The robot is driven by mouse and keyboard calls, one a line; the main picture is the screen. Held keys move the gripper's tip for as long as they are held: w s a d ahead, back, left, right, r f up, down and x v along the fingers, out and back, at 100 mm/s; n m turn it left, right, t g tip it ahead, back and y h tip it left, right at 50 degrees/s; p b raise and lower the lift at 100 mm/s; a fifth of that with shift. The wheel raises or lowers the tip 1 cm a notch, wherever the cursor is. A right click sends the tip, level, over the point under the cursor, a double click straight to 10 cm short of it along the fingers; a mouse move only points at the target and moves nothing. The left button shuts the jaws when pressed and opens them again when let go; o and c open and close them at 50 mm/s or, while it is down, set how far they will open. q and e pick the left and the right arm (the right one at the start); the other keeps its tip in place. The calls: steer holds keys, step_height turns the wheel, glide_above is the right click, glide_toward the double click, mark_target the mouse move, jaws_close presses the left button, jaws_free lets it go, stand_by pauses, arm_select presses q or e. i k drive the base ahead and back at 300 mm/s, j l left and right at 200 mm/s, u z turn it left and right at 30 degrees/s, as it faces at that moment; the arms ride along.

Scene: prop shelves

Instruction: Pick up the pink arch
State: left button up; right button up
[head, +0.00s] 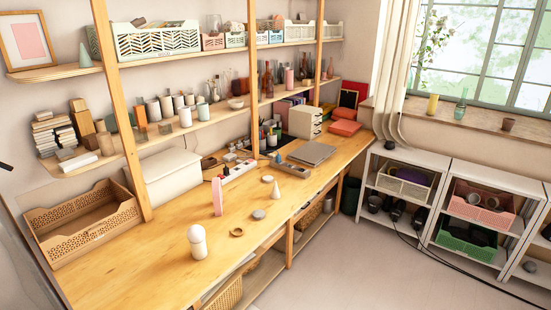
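A tall, narrow pink piece (217,196) stands upright on the wooden table (150,265), left of the middle of the head view. It looks like the pink arch seen nearly edge-on, and its opening is hard to make out. Neither of my grippers can be made out in the head view. A small dark piece juts in at the left edge, and I cannot tell what it is.
Near the pink piece stand a white round-topped figure (197,242), a tan ring (236,232), a grey disc (258,214) and a small cone (276,189). Shelf posts (121,120) rise along the table's back. The front left tabletop is clear.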

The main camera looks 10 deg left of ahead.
mark_target(216, 183)
steer(key=i+j+z, duration=0.15)
steer(key=i+z, duration=0.15)
steer(key=i, duration=1.35)
